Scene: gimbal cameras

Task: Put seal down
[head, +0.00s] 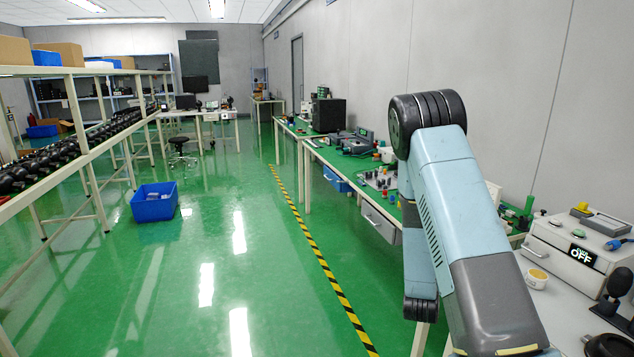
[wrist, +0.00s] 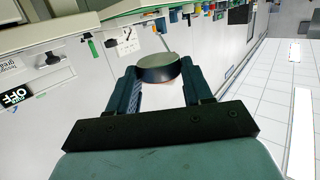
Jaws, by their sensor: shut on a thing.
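In the wrist view my gripper (wrist: 158,76) is shut on a short round piece with a dark side and a grey top, which I take to be the seal (wrist: 158,69). The seal sits between the fingertips, and its lower part is partly hidden by the fingers. It appears held off any surface, though its height is hard to tell. In the head view my arm hides the gripper and the seal.
A white box with an OFF display (head: 583,256) stands on the light bench at the right. A small yellow-topped cup (head: 537,279) and a black stand (head: 615,295) are near it. A green bench (head: 340,160) with many parts runs behind my arm. The green floor is mostly open, with a blue bin (head: 154,207).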

